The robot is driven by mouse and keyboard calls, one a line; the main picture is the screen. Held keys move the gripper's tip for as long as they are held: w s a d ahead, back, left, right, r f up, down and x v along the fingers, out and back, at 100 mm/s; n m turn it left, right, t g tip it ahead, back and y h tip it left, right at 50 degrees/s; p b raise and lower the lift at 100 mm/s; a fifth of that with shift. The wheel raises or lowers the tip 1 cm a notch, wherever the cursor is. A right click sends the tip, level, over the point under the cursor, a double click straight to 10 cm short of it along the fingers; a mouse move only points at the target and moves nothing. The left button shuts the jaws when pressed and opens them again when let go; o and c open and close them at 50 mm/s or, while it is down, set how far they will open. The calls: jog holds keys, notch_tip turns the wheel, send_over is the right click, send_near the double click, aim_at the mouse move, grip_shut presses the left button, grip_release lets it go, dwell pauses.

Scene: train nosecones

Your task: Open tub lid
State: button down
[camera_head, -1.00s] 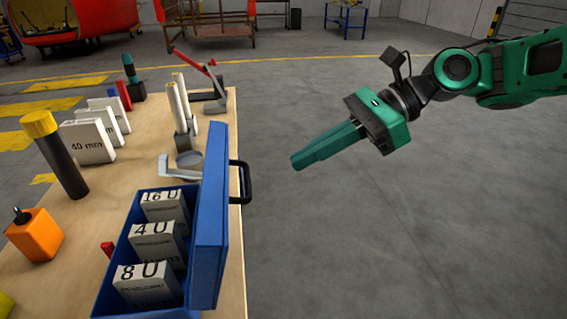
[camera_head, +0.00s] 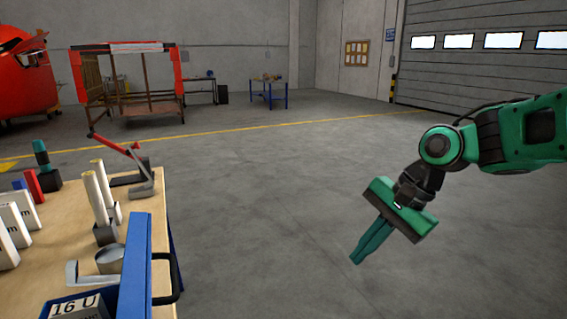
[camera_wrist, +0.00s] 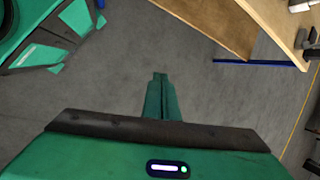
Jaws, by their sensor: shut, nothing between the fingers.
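The blue tub (camera_head: 66,305) stands on the wooden table at the lower left of the head view. Its lid (camera_head: 135,268) is swung up and stands upright along the right side, with a black handle (camera_head: 168,280) on its outer face. A box marked 16 U (camera_head: 78,308) shows inside; the rest of the tub is cut off by the frame. My green gripper (camera_head: 357,260) is shut and empty, pointing down over the bare floor, well to the right of the lid and apart from it. Its closed fingers also show in the wrist view (camera_wrist: 160,76).
The wooden table (camera_head: 72,226) holds white boxes (camera_head: 18,218), pale cylinders (camera_head: 101,192) and a red-handled clamp (camera_head: 125,148). Its edge also shows in the wrist view (camera_wrist: 222,22). Grey floor right of the table is clear. A red-framed rack (camera_head: 128,85) stands far back.

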jog(key=s+d+f+n+h, duration=0.1)
jog(key=s+d, duration=0.3)
jog(key=d, duration=0.4)
jog(key=s+d+f+n+h, duration=0.1)
jog(key=s+d, duration=0.3)
jog(key=d, duration=0.4)
jog(key=shift+d+f+h, duration=0.2)
jog(key=shift+f+h, duration=0.45)
jog(key=shift+h, duration=0.15)
jog(key=c, duration=2.3)
grip_release()
jog(key=shift+n+g+h, duration=0.6)
jog(key=shift+n, duration=0.3)
jog(key=s+d, duration=0.2)
jog(key=s, duration=0.1)
jog(key=s+d+f, duration=0.1)
jog(key=s+d, duration=0.2)
jog(key=s, duration=0.1)
jog(key=s+d+f, duration=0.1)
jog(key=s+d, duration=0.2)
jog(key=s, duration=0.1)
jog(key=shift+s+d+f, duration=0.15)
jog(key=shift+s+f, duration=0.05)
jog(key=shift+s, duration=0.05)
jog(key=o, duration=0.5)
jog(key=shift+s+d, duration=0.1)
jog(key=shift+s, duration=0.2)
jog(key=shift+c, duration=0.2)
